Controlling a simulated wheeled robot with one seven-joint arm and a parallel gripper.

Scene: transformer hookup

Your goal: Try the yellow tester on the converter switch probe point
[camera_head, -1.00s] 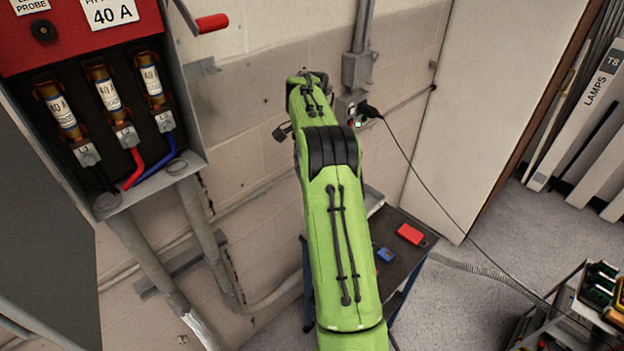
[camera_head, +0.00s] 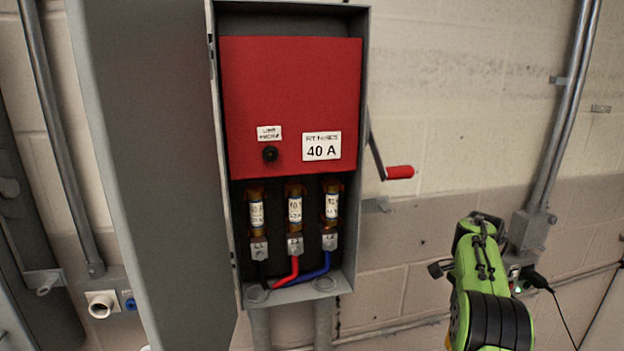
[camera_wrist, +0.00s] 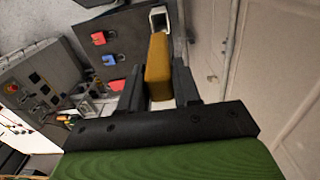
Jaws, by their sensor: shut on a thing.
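The open grey switch box (camera_head: 363,90) is in the middle of the head view, with a red panel (camera_head: 290,85). A round black probe point (camera_head: 270,154) sits low on that panel, under a small white label that seems to read "line probe". The yellow tester (camera_wrist: 158,68) is in the wrist view. My gripper (camera_wrist: 160,85) is shut on it, a dark finger on each side. The tester's far end is by a pale square piece (camera_wrist: 158,19); I cannot tell if they touch.
Three fuses (camera_head: 294,208) with black, red and blue cables sit below the panel. A red-handled lever (camera_head: 399,172) sticks out right of the box. The grey door (camera_head: 150,150) hangs open left. The wrist view shows a dark surface with red (camera_wrist: 98,38) and blue (camera_wrist: 109,60) padlocks.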

